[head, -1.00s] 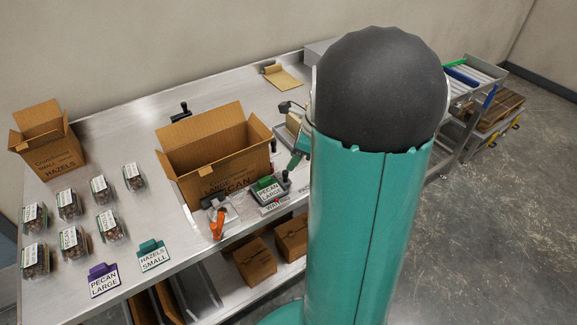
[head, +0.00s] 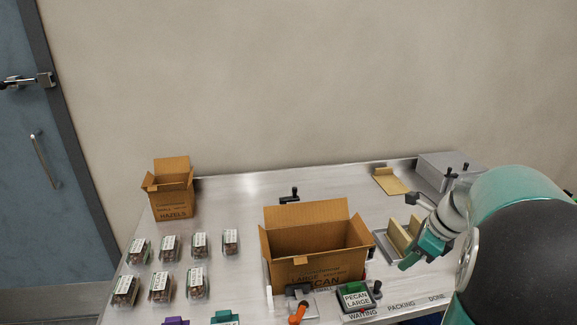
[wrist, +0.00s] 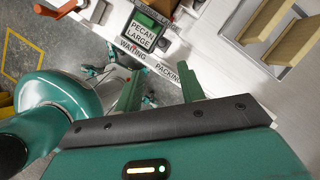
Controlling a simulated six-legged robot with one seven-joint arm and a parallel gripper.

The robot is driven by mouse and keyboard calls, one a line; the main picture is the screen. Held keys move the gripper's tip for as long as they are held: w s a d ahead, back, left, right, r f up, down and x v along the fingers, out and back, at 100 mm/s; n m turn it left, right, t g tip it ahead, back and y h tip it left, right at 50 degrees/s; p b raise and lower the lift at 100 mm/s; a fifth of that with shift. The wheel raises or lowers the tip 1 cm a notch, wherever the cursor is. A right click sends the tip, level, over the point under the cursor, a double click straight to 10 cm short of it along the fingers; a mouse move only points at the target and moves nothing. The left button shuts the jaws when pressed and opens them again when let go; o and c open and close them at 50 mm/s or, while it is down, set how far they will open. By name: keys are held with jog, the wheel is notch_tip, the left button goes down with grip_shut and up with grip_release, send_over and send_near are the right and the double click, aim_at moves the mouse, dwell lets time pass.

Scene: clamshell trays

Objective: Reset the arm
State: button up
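My gripper (head: 420,252) is at the right in the head view, above the table's front right part, near the tray with tan dividers (head: 385,243). In the wrist view its two green fingers (wrist: 160,92) stand apart with nothing between them. My arm bends in from the right edge of the head view. The large open pecan box (head: 318,262) stands left of the gripper. A PECAN LARGE sign (head: 357,298) lies in front of that box by the WAITING label, and the sign also shows in the wrist view (wrist: 141,35).
Several clamshell trays (head: 160,288) sit in two rows at the left. An open hazels box (head: 172,202) stands behind them. A purple tag (head: 175,321), an orange-handled tool (head: 298,314), a clipboard (head: 390,181) and a grey box (head: 450,168) are also on the table.

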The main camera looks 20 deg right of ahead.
jog(key=s+a+r+n+h, duration=0.1)
jog(key=s+a+r+n, duration=0.1)
jog(key=a+n, duration=0.7)
jog(key=s+a+r+n+t+h, duration=0.1)
jog(key=s+a+n, duration=0.3)
jog(key=a+n, duration=0.5)
jog(key=s+a+r+n+t, duration=0.1)
jog(key=s+a+r+n, duration=0.2)
jog(key=a+n, duration=0.6)
jog(key=shift+s+a+r+n+h, duration=0.25)
jog(key=shift+s+n+h, duration=0.15)
jog(key=shift+s+n, duration=0.15)
